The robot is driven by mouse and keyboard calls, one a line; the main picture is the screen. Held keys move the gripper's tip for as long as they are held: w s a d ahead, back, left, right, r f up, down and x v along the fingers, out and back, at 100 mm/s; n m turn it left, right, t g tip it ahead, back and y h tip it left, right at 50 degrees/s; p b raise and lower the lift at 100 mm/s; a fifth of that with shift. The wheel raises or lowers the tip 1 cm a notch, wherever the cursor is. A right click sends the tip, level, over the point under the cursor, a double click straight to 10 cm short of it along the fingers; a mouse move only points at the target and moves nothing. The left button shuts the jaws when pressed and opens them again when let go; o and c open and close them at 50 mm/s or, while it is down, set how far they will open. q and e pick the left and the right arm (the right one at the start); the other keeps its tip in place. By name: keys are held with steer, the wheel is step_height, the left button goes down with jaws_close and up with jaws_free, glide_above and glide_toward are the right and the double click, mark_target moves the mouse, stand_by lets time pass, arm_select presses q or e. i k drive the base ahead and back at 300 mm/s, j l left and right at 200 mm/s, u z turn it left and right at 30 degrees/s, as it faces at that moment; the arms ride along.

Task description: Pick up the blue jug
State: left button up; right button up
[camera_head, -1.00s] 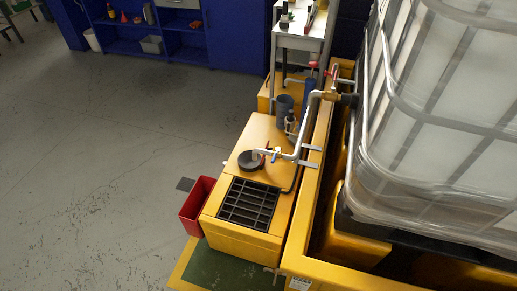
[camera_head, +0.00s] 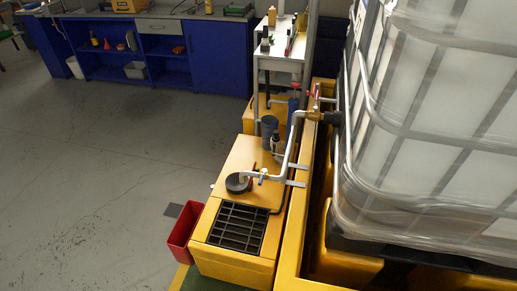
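A bent grey pipe (camera_head: 289,152) with a blue-handled valve comes down just right of these items. Neither of my grippers is in view.
A black grate (camera_head: 238,227) and a round dark item (camera_head: 238,183) sit on the yellow cabinet. A red bin (camera_head: 184,232) is at its left. A large caged white tank (camera_head: 440,120) fills the right. Blue workbenches (camera_head: 215,62) stand behind. The grey floor at left is clear.

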mark_target(266, 133)
steer(key=j+u, duration=0.35)
steer(key=i+j+u, duration=0.1)
steer(key=j+u, duration=0.25)
steer(key=i+j+u, duration=0.5)
steer(key=j, duration=0.2)
steer(key=i+j+u, duration=0.5)
steer(key=i, duration=0.25)
steer(key=i+z, duration=0.2)
steer(key=i, duration=0.3)
steer(key=i+j+z, duration=0.15)
steer(key=i, duration=0.3)
steer(key=i+l+z, duration=0.2)
steer(key=i+z, duration=0.25)
steer(key=i+l+z, duration=0.15)
steer(key=i+z, duration=0.15)
steer(key=z, duration=0.15)
steer(key=i+z, duration=0.45)
steer(key=i+j+z, duration=0.2)
steer(key=z, duration=0.3)
steer(key=i+j, duration=0.05)
steer(key=i, duration=0.05)
